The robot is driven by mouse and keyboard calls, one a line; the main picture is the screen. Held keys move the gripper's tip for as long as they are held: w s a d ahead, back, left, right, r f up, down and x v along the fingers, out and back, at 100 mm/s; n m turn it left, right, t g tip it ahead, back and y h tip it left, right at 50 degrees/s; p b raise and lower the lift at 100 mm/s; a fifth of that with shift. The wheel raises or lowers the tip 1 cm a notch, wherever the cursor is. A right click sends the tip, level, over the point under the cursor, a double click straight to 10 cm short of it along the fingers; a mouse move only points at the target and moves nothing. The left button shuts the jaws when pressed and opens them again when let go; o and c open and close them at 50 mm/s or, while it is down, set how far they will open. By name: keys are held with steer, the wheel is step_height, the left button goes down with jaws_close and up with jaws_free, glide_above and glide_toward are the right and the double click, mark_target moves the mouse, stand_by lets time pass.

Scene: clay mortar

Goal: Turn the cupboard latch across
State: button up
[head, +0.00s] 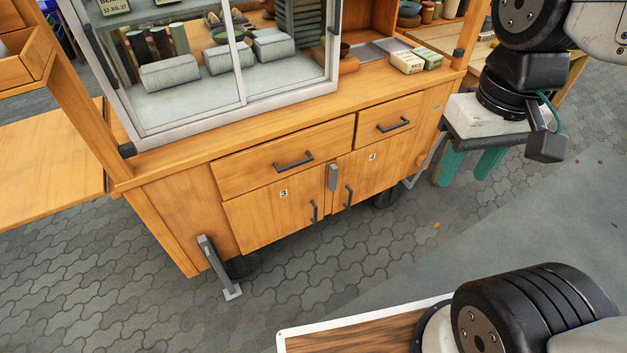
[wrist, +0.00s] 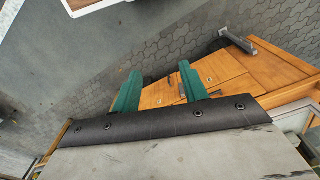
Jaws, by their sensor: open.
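The cupboard latch (head: 333,177) is a small grey bar at the top of the seam between two orange wooden doors in the head view. Its long side stands upright. The left door (head: 265,215) is marked 3 and the right door (head: 375,172) is marked 4. My gripper (head: 466,180) has two teal fingers, is open and empty, and hangs right of the cupboard, apart from the latch. In the wrist view the open fingers (wrist: 160,68) frame part of the cupboard front (wrist: 228,68); the latch cannot be made out clearly there.
Dark bar handles (head: 314,211) stick out from the doors close to the latch. Two drawers with handles (head: 293,161) sit above. A glass case (head: 240,95) stands on the counter. A metal prop leg (head: 215,265) stands at the front left. The paving before the doors is clear.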

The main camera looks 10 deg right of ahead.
steer(key=w+d+f+g, duration=0.2)
steer(key=w+f+g, duration=0.1)
steer(key=w+f, duration=0.7)
steer(key=n+t+y, duration=0.4)
steer(key=t+y, duration=0.2)
steer(key=t, duration=1.4)
glide_toward(336, 175)
steer(key=x, duration=0.9)
steer(key=shift+w+a+r, duration=0.1)
steer(key=shift+a+r, duration=0.05)
steer(key=shift+r, duration=0.05)
jaws_close()
